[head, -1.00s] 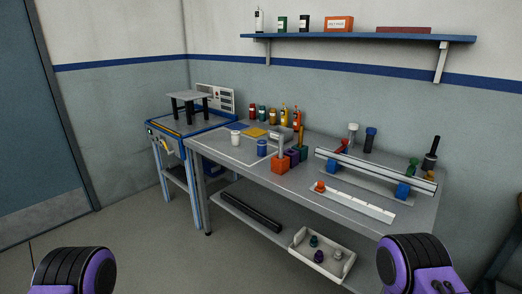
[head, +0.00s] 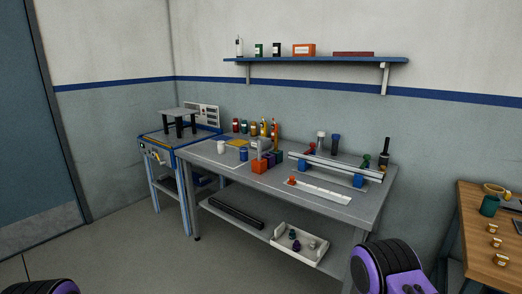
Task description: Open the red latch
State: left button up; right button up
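I cannot make out a red latch for certain. A small red-orange piece (head: 292,181) sits at the left end of a white strip (head: 325,193) on the grey workbench (head: 222,172). A blue-framed test machine (head: 163,150) with a raised grey plate on dark legs stands at the bench's left end. A small yellow part (head: 156,157) shows on its front; any latch there is too small to tell. Only purple and black links of my arms show at the bottom edge. Both my grippers are out of view.
A wooden table (head: 475,235) stands at right. The floor in front of the bench is clear.

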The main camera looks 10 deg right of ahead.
aim_at(312, 145)
jog(key=u, duration=0.2)
jog(key=i, duration=1.15)
jog(key=z, duration=0.8)
